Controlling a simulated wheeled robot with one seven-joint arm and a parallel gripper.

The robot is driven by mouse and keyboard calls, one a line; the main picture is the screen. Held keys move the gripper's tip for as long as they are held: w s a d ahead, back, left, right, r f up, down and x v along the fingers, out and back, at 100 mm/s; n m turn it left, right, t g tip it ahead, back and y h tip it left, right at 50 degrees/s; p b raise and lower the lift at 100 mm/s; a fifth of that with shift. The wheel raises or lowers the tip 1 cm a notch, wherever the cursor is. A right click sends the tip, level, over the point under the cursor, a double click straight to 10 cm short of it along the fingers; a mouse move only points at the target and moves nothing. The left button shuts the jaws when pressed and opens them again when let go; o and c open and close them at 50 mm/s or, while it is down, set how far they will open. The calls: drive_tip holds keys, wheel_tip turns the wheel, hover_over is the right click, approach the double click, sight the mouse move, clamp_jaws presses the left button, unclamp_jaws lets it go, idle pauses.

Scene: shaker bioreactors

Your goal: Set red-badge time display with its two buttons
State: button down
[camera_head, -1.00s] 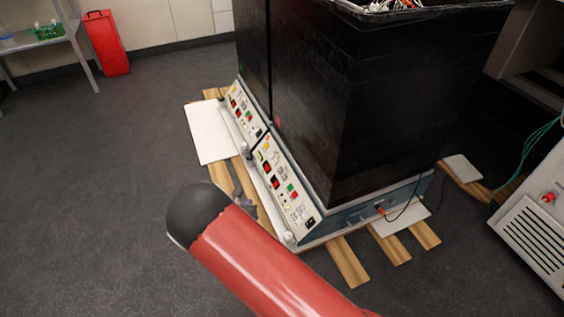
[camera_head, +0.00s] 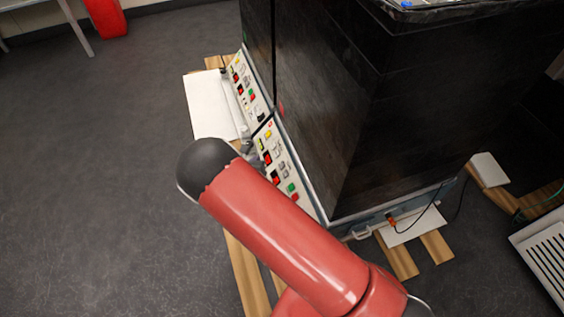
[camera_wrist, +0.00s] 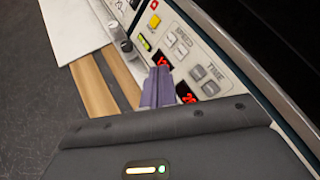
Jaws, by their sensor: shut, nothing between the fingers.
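The near control panel (camera_head: 268,143) is white and partly covered by my red arm in the head view. In the wrist view it carries a small red badge (camera_wrist: 153,5) at its top. The TIME display (camera_wrist: 186,98) glows red, partly hidden behind my gripper. Its two grey buttons (camera_wrist: 197,73) (camera_wrist: 210,88) sit beside it under the TIME label. The SPEED display (camera_wrist: 163,63) is also red, with two grey buttons (camera_wrist: 175,47) next to it. My gripper (camera_wrist: 159,74) is shut and empty, its tips over the panel near the SPEED display. Contact cannot be told.
A second panel (camera_head: 246,84) lies behind the near one. Tall black housings (camera_head: 325,90) rise right beside the panels. A white plate (camera_head: 212,105) and wooden slats (camera_head: 240,265) lie on the floor. Knobs (camera_wrist: 126,45) stick out at the panel's edge.

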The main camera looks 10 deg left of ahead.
sight(282, 166)
drive_tip(key=shift+w+d+f+b, duration=0.55)
drive_tip(key=shift+d+f+b, duration=0.2)
drive_tip(key=shift+d+f, duration=0.25)
drive_tip(key=shift+w+d+f+b, duration=0.6)
drive_tip(key=shift+d+f+b, duration=0.15)
drive_tip(key=shift+d+f, duration=0.15)
drive_tip(key=shift+w+d+f+b, duration=0.55)
drive_tip(key=shift+d+f+b, duration=0.2)
drive_tip(key=shift+d+f, duration=0.25)
drive_tip(key=shift+f, duration=0.1)
drive_tip(key=shift+w+d+f+b, duration=0.15)
drive_tip(key=shift+d+f+b, duration=0.05)
drive_tip(key=shift+b, duration=0.1)
drive_tip(key=shift+w+d+f+b, duration=0.2)
drive_tip(key=shift+d+f+b, duration=0.05)
drive_tip(key=shift+f+b, duration=0.05)
idle(0.7)
idle(0.4)
drive_tip(key=shift+s+a+r+p, duration=0.35)
drive_tip(key=shift+a+r+p, duration=0.05)
drive_tip(key=shift+a+r, duration=0.15)
